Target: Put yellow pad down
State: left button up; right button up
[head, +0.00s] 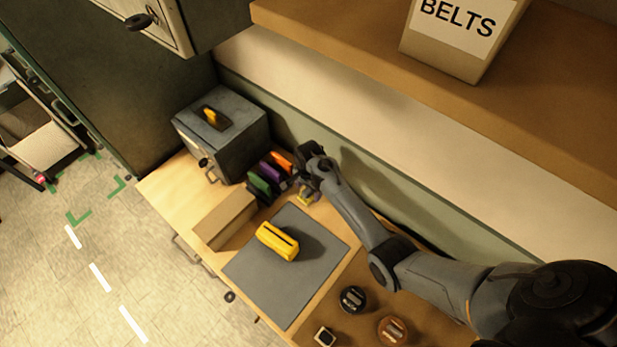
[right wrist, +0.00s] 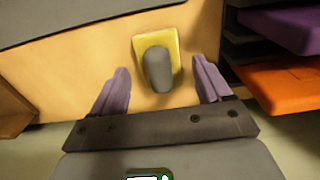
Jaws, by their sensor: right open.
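The yellow pad (right wrist: 142,47) is a small square with a grey knob handle, lying on the wooden tabletop in the right wrist view. In the head view a bit of the yellow pad (head: 304,199) shows beside the rack, partly hidden by my gripper. My right gripper (right wrist: 160,64) is open, with one purple finger on each side of the knob and visible gaps to it. In the head view my right gripper (head: 306,184) is over the pad, its fingers hard to make out. My left gripper is out of view.
A rack with green (head: 259,183), purple (head: 272,170) and orange (head: 282,160) pads stands close to the gripper. A grey mat (head: 305,290) holds a yellow slotted block (head: 277,241). A grey box (head: 238,135) and a tan block (head: 225,218) stand left. A shelf (head: 520,100) overhangs behind.

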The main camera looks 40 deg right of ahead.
notch_tip(320, 180, up, 11)
jog(key=b, duration=0.1)
jog(key=s+a+f+n+t+h, duration=0.1)
jog(key=s+a+f+n, duration=0.1)
jog(key=s+n, duration=0.3)
jog(key=s+a+f+n+t, duration=0.1)
jog(key=s+a+f+n, duration=0.15)
jog(key=s, duration=0.55)
jog(key=s+a+r+n, duration=0.2)
jog(key=s+a+n, duration=0.2)
jog(key=s, duration=0.3)
jog(key=s+a+r+n+t+y, duration=0.1)
jog(key=s+a+r+n, duration=0.2)
jog(key=s+n, duration=0.3)
jog(key=shift+s+a+t, duration=0.3)
jog(key=shift+s+a, duration=0.15)
jog(key=shift+s, duration=0.15)
jog(key=shift+n, duration=0.25)
